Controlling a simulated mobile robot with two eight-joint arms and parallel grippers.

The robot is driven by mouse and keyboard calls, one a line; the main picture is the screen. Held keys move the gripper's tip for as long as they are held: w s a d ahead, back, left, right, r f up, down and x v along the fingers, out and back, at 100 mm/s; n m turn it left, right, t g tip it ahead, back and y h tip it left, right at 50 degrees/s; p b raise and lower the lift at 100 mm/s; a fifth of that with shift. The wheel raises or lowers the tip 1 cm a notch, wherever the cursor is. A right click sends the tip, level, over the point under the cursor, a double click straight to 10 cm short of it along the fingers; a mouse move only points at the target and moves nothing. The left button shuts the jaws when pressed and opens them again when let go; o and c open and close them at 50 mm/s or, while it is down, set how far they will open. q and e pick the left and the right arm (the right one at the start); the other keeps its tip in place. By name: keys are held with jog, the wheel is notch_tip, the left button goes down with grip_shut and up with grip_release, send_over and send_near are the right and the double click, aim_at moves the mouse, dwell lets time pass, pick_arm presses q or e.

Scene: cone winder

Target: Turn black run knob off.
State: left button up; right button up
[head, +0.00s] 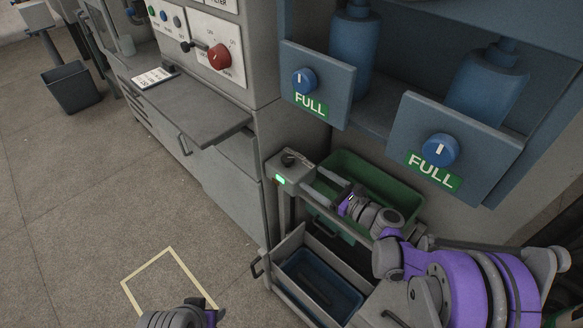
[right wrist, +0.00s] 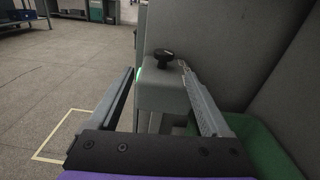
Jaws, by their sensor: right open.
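A black knob (head: 290,159) sits on top of a small grey box (head: 288,172) with a lit green lamp, at the middle of the head view. In the right wrist view the same black knob (right wrist: 164,57) stands on the box, between the lines of my fingers. My right gripper (head: 319,183) is open and empty, its fingers pointing at the box from the right. The fingertips appear apart from the knob. Another black knob (head: 187,46) is on the upper panel. Only part of my left arm shows at the bottom edge; its gripper is out of view.
A red knob (head: 219,57) is on the panel above a grey shelf (head: 190,108). A green bin (head: 357,171) lies under and behind my right gripper. An open drawer (head: 290,247) is below.

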aim_at(292, 162)
jog(key=shift+m+t, duration=0.3)
jog(key=shift+m, duration=0.1)
jog(key=x, duration=1.1)
jog(key=shift+w+d+f+b, duration=0.2)
jog(key=shift+w+f+b, duration=0.1)
jog(key=shift+b, duration=0.1)
